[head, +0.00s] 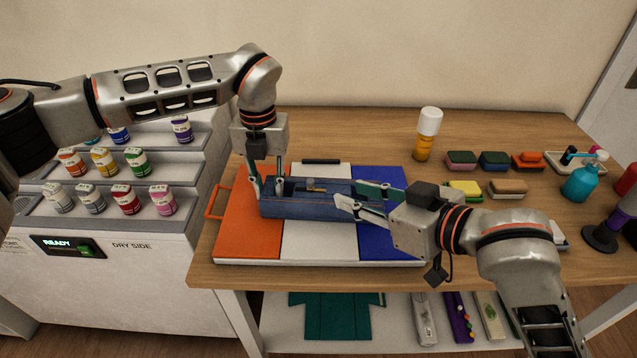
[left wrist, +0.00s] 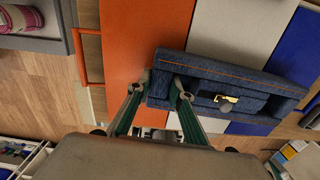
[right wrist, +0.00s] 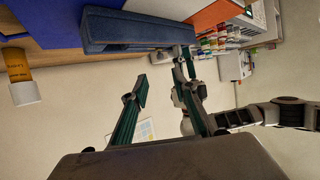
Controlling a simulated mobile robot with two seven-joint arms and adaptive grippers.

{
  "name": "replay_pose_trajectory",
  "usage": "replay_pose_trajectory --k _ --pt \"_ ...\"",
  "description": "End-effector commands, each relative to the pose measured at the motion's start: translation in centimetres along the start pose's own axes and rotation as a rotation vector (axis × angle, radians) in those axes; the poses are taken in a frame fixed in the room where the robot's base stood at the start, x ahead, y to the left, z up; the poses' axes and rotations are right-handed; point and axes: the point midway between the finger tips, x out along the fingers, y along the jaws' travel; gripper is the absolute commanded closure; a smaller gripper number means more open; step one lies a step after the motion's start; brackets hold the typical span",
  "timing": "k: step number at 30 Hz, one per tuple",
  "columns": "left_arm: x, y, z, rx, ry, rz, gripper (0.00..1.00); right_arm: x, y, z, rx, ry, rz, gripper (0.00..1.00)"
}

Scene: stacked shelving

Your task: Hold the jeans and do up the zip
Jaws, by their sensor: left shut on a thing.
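The blue denim jeans piece (head: 330,208) lies as a box-like block across the orange, white and blue panels of a board. My left gripper (head: 268,192) points down at its left end and is shut on the denim there; the left wrist view shows the fingers (left wrist: 163,82) either side of its edge. A brass zip pull (left wrist: 228,99) shows in the recess, right of the left fingers; it is small in the head view (head: 313,184). My right gripper (head: 347,195) is open beside the right part of the jeans. The right wrist view shows nothing between its fingers (right wrist: 162,72).
The board (head: 236,225) has an orange side handle (head: 215,202). A tiered rack of small jars (head: 105,200) stands at left. An orange bottle with a white cap (head: 427,135), several sponges (head: 495,160) and a teal pump bottle (head: 580,182) stand at right. The table's back strip is mostly clear.

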Motion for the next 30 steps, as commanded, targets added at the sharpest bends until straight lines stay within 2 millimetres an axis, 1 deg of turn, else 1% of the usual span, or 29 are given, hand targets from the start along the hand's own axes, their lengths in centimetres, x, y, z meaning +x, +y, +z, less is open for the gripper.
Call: replay_pose_trajectory --k 5,12,15,18,21,24,30 --pt "0.0 0.0 0.0 0.001 0.000 0.000 0.96 2.7 -0.1 0.1 0.004 -0.002 -0.003 0.72" --pt "0.0 0.0 0.0 0.000 0.000 0.000 0.96 7.4 -0.1 0.0 0.003 -0.001 -0.003 0.72" --pt "0.0 0.0 0.0 0.000 0.000 0.000 0.96 9.0 -0.1 0.1 0.002 -0.001 -0.002 0.72" --pt "0.0 0.0 0.0 0.000 0.000 0.000 0.96 10.2 -0.1 0.0 0.002 0.000 -0.002 0.72" --pt "0.0 0.0 0.0 0.000 0.000 0.000 0.96 11.0 -0.1 0.1 0.000 0.000 -0.001 0.72" --pt "0.0 0.0 0.0 0.000 0.000 0.000 0.96 11.3 -0.1 0.1 0.000 -0.001 -0.002 0.72" --pt "0.0 0.0 0.0 0.000 0.000 0.000 0.96 11.5 -0.1 0.1 0.000 0.000 -0.002 0.72"
